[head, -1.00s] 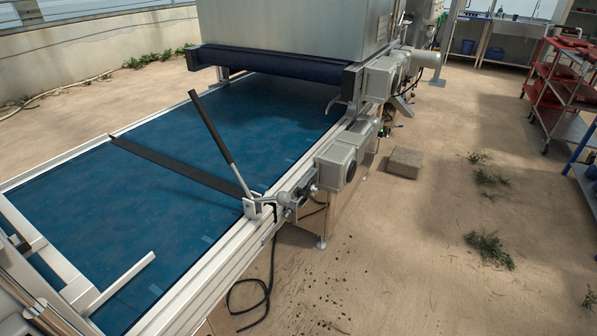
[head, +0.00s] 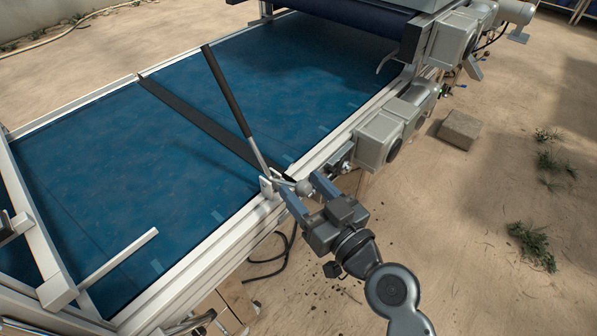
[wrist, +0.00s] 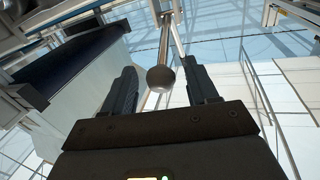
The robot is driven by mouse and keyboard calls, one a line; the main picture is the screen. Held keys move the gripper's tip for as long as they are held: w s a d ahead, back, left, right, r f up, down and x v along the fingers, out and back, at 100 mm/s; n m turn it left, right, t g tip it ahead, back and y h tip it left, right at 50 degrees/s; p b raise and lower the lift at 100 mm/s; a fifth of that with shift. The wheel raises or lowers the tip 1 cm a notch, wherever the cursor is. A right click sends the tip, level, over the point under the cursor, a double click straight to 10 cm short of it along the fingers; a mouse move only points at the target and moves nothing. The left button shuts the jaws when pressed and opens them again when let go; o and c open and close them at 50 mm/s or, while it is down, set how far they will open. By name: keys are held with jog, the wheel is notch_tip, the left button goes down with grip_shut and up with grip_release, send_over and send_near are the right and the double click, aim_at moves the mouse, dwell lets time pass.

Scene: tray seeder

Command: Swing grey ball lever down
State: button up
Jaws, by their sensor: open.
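The grey ball (head: 303,187) sits on the end of a short metal lever at the conveyor's near side rail. In the wrist view the ball (wrist: 160,79) hangs at the end of its rod, centred between the fingers. My gripper (head: 299,184) is open, one finger on each side of the ball. Gaps show between the ball and both fingers in the wrist view, so it is not clamped. The lever's pivot is partly hidden by my gripper in the head view.
A long black-gripped handle (head: 226,92) rises from the rail bracket beside the ball. The blue belt (head: 110,160) lies to the left. Grey motor boxes (head: 383,138) line the rail just right of my gripper.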

jog(key=shift+x, duration=1.45)
jog(key=shift+c, duration=0.2)
grip_shut()
